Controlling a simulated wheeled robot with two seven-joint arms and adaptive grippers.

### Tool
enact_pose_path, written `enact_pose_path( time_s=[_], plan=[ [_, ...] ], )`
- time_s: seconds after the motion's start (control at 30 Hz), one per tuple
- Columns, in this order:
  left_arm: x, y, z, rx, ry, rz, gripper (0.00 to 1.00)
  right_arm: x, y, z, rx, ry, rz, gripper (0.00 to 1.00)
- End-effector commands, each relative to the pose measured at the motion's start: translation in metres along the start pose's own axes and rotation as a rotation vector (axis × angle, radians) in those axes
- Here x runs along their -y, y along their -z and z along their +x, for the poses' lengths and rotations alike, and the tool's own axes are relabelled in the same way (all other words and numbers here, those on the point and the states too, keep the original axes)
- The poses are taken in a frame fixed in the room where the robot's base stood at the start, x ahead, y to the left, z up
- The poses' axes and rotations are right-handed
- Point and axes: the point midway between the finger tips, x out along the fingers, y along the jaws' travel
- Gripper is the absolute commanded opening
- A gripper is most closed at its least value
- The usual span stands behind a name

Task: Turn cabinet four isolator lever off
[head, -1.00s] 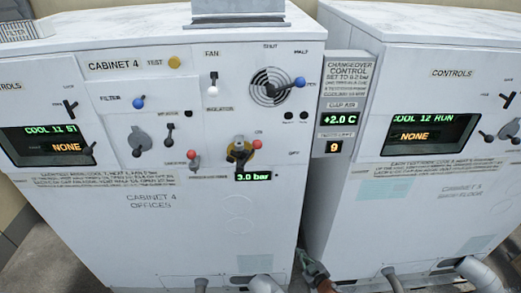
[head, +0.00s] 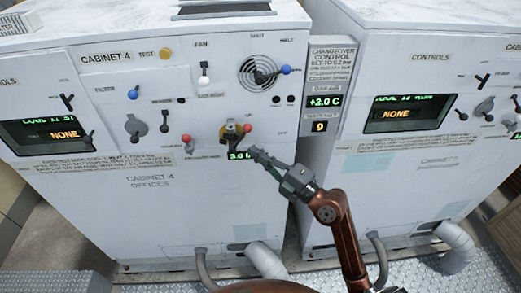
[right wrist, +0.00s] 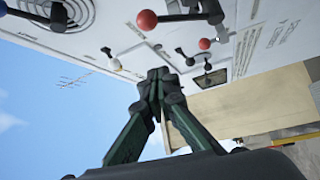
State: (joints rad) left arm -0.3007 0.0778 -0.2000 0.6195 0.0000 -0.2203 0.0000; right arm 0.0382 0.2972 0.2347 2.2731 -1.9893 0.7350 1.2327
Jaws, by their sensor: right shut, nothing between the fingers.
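Cabinet 4 (head: 140,215) is the white cabinet on the left in the head view. Its likely isolator lever (head: 248,128) is black with a red knob on a yellow disc, pointing right and slightly up from its hub. The large red knob (right wrist: 147,20) at the top of the right wrist view appears to be the same lever's. My right gripper (head: 256,153) is shut and empty, just below and right of that knob, and looks apart from it. The right wrist view shows its fingertips (right wrist: 160,76) together. My left gripper is not in view.
A pressure display (head: 238,156) sits under the lever, partly covered by my right gripper. A second red-knobbed lever (head: 187,139) is to the left. A blue-knobbed lever (head: 285,70) crosses the round vent above right. The changeover panel (head: 326,100) stands between the cabinets.

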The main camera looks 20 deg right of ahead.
Motion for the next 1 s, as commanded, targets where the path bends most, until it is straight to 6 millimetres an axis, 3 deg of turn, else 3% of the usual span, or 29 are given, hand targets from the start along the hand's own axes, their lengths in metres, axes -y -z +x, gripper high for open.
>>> enact_pose_path(
  time_s=[0.4, 0.5, 0.63, 1.0],
  plan=[
    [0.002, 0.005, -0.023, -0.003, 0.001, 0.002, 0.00, -0.004, 0.000, 0.085, -0.001, -0.002, 0.001, 0.00],
    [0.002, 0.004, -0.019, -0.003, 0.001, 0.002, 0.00, 0.001, -0.019, 0.075, 0.006, 0.002, -0.001, 0.00],
    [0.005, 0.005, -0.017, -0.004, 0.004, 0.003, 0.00, 0.001, -0.031, 0.070, 0.003, 0.000, 0.000, 0.00],
    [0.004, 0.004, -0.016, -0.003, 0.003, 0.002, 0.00, -0.001, -0.039, 0.067, 0.001, -0.003, 0.002, 0.00]
  ],
)
